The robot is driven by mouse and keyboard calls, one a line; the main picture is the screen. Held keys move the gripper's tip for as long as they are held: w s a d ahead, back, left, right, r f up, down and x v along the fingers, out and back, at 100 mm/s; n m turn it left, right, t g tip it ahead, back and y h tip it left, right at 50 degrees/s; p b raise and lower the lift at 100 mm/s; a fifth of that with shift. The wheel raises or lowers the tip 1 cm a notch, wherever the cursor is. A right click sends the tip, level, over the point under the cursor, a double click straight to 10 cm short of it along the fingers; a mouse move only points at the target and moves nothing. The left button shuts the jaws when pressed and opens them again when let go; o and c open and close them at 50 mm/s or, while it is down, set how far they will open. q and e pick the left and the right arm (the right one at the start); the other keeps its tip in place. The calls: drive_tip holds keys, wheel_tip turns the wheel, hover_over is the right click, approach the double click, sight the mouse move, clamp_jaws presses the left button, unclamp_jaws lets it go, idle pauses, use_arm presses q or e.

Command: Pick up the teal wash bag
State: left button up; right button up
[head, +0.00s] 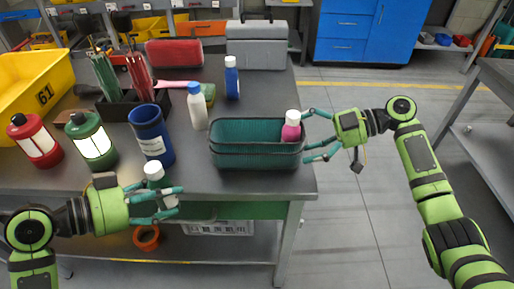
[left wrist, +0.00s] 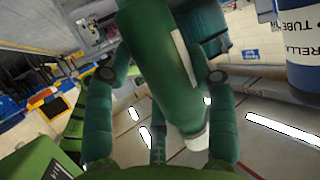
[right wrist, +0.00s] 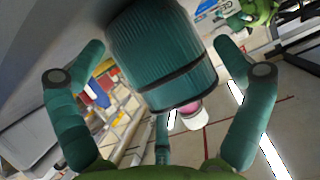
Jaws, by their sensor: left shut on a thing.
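The teal wash bag (head: 255,157) is a ribbed, rounded oblong with a dark band, lying near the table's right edge. A pink bottle with a white cap (head: 291,130) shows at its right end, its lower part hidden. My right gripper (head: 308,136) is open at the bag's right end, fingers apart on either side. In the right wrist view the bag (right wrist: 165,60) lies ahead between the spread fingers, with gaps beside them. My left gripper (head: 172,198) is shut on a green bottle with a white cap (left wrist: 160,65), over the table's front edge.
The table (head: 225,185) also holds a blue tube (head: 150,135), a white bottle (head: 197,108), a blue bottle (head: 232,80), two lanterns (head: 92,142), a grey case (head: 256,47) and a red case (head: 174,53). Open floor (head: 365,220) lies right of it.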

drive_tip(key=c, duration=1.3)
use_arm(q)
drive_tip(key=shift+s, duration=0.1)
use_arm(e)
drive_tip(key=shift+s, duration=0.15)
drive_tip(key=shift+c, duration=1.3)
drive_tip(key=shift+f, duration=0.15)
use_arm(q)
drive_tip(key=shift+f, duration=0.15)
use_arm(e)
drive_tip(key=shift+r, duration=0.45)
drive_tip(key=shift+c, duration=0.3)
use_arm(q)
drive_tip(key=shift+f+b, duration=0.35)
drive_tip(key=shift+b, duration=0.15)
use_arm(e)
wheel_tip(320, 180, up, 4)
drive_tip(key=shift+d+f, duration=0.15)
drive_tip(key=shift+f, duration=0.1)
drive_tip(key=shift+c, duration=0.2)
use_arm(q)
drive_tip(key=shift+f+b, duration=0.75)
drive_tip(key=shift+b, duration=0.05)
use_arm(e)
drive_tip(key=s+d+r, duration=0.4)
drive_tip(key=s+d, duration=0.1)
drive_tip(key=s+d+r, duration=0.2)
drive_tip(key=d+r, duration=0.1)
drive_tip(key=shift+s+d, duration=0.15)
drive_tip(key=shift+s, duration=0.15)
